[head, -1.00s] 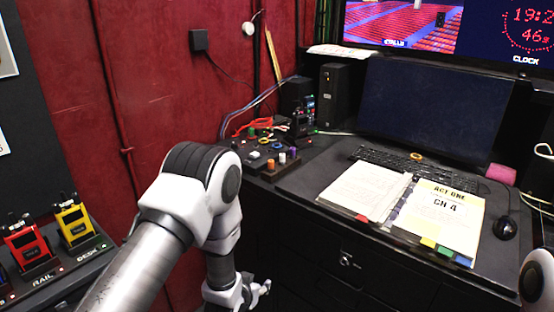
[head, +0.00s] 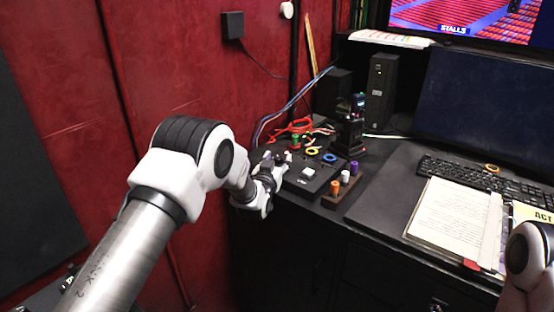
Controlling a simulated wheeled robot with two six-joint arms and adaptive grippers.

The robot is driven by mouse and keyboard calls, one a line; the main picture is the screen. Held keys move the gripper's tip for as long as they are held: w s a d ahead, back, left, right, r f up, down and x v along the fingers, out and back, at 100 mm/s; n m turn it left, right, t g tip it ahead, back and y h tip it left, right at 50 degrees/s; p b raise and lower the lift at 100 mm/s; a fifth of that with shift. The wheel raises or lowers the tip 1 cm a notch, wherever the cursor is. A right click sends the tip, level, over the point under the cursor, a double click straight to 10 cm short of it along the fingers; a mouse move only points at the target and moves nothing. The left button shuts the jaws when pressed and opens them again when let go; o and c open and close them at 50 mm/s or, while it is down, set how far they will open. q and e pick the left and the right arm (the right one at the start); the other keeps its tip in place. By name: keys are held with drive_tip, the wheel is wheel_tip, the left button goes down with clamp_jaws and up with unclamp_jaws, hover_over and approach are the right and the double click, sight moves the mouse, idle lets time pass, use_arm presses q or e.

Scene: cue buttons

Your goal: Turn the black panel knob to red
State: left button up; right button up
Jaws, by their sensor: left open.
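The black panel (head: 303,184) stands at the left end of the black desk. A white square button (head: 309,171), a yellow ring (head: 312,151) and a blue ring (head: 330,158) show on it. Green and red parts show at its back. I cannot clearly pick out the knob or its setting; my gripper covers the panel's left part. My left gripper (head: 268,186) is open and empty at the panel's left front edge. Whether it touches the panel I cannot tell. My right arm shows at the right edge, with its gripper out of view.
A strip with orange (head: 335,187), white and purple pegs stands right of the panel. A black handheld radio (head: 350,132) stands behind. Red and blue cables lie at the back. An open script binder (head: 452,217) and a keyboard (head: 480,178) lie to the right. A red wall is left.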

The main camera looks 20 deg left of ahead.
use_arm(q)
drive_tip(key=shift+s+d+r, duration=0.1)
drive_tip(key=shift+s+r, duration=0.05)
drive_tip(key=shift+s, duration=0.05)
clamp_jaws()
drive_tip(key=m+h, duration=0.1)
drive_tip(key=h+b, duration=0.1)
drive_tip(key=shift+a+m+h, duration=0.25)
drive_tip(key=shift+m+h, duration=0.05)
drive_tip(key=shift+m, duration=0.1)
drive_tip(key=shift+a+m+g+h+b, duration=0.1)
drive_tip(key=shift+m+g+h+b, duration=0.3)
drive_tip(key=shift+m+h, duration=0.6)
drive_tip(key=m+h, duration=0.1)
drive_tip(key=h, duration=0.1)
drive_tip(key=shift+g+h, duration=0.3)
drive_tip(key=shift+w+a+m+g+h+b, duration=0.15)
drive_tip(key=shift+m+g+h, duration=0.4)
drive_tip(key=shift+m+h, duration=0.35)
drive_tip(key=shift+d+m+g+h+b, duration=0.15)
drive_tip(key=shift+m+g+h, duration=0.45)
drive_tip(key=shift+h, duration=0.5)
drive_tip(key=shift+a+h, duration=0.1)
drive_tip(key=shift+h, duration=0.2)
unclamp_jaws()
